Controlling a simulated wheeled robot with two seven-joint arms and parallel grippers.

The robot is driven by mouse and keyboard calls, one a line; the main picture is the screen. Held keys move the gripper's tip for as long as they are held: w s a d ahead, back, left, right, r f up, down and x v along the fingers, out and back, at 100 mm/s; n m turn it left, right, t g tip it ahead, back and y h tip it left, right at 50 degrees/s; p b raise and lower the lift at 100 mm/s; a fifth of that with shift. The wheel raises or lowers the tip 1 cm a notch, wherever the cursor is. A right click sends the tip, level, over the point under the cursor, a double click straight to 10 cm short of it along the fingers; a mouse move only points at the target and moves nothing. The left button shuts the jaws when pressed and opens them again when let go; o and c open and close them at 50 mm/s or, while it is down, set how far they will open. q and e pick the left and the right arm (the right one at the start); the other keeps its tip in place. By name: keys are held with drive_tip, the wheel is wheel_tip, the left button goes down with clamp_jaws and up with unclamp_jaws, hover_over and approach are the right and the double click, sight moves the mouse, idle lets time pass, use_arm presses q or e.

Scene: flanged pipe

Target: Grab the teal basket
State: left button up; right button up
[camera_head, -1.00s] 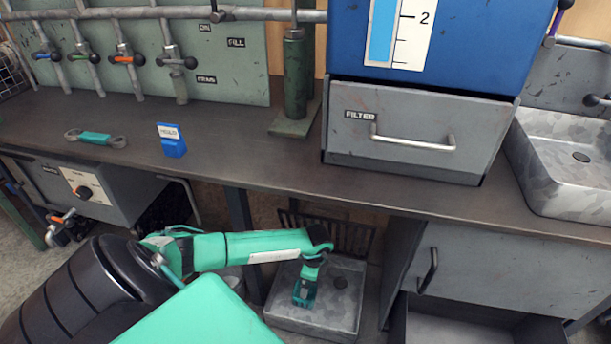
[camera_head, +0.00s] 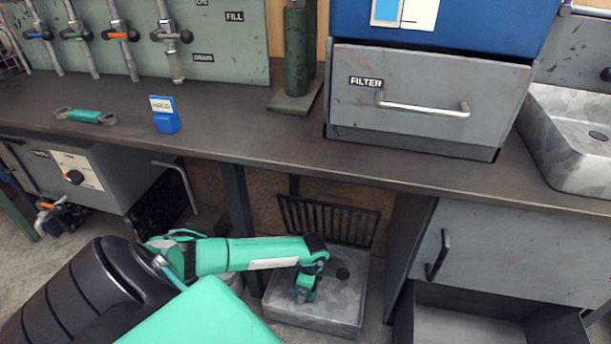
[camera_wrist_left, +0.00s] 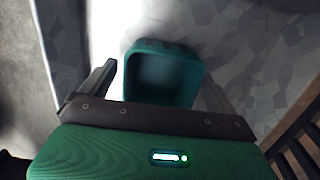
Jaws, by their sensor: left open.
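The teal basket (camera_wrist_left: 163,73) shows in the left wrist view, a small open-topped box with rounded corners standing on a grey mottled metal surface. My left gripper (camera_wrist_left: 160,85) is open, with one finger on each side of the basket. Whether the fingers touch it I cannot tell. In the head view my left gripper (camera_head: 305,294) points down over the low metal basin (camera_head: 336,316) under the bench, and it mostly hides the basket there. My right gripper is not in view.
The bench edge runs above my left arm. A dark slatted rack (camera_head: 330,222) stands behind the basin. A bench leg (camera_head: 240,225) is to its left, and a grey cabinet (camera_head: 470,255) with an open drawer is to its right.

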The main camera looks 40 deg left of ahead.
use_arm(q)
drive_tip(key=shift+f, duration=0.1)
drive_tip(key=c, duration=1.1)
drive_tip(key=shift+o, duration=0.2)
